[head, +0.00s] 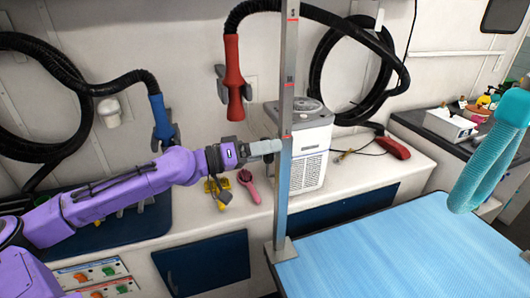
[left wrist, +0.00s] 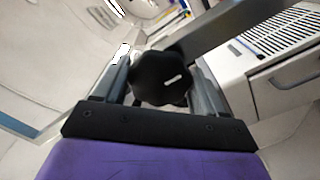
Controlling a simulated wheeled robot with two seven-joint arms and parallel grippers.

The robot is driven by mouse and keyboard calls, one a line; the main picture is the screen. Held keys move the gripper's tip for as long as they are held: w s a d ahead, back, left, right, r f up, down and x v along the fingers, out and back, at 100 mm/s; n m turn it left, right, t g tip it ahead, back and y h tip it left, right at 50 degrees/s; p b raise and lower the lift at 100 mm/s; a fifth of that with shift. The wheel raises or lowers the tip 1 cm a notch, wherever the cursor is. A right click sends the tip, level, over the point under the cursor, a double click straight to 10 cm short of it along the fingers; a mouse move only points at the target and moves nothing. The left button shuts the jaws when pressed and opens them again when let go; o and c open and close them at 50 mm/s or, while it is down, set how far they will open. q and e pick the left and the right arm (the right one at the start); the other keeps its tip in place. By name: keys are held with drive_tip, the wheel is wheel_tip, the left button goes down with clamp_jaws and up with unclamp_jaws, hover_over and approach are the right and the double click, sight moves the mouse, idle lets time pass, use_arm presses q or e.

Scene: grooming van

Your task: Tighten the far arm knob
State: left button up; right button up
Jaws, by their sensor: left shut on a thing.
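My left gripper (head: 270,147) reaches in from the left to the upright grey arm post (head: 286,105). In the left wrist view, a black lobed knob (left wrist: 160,80) with a short white mark sits between the two fingers. The gripper is shut on this knob. The post shows behind the knob as a grey bar (left wrist: 232,27). My right gripper is not in view.
The post stands at the corner of a blue table (head: 400,245). Behind it are a white vented machine (head: 311,150) and a pink tool (head: 248,185) on the white counter (head: 355,180). Dryer hoses hang on the wall. A teal textured thing (head: 488,160) is at the right.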

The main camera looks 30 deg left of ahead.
use_arm(q)
drive_tip(key=shift+f, duration=0.2)
drive_tip(key=o, duration=1)
drive_tip(key=shift+s, duration=0.1)
drive_tip(key=shift+r, duration=0.1)
drive_tip(key=shift+p+v, duration=0.55)
drive_tip(key=shift+v, duration=4.7)
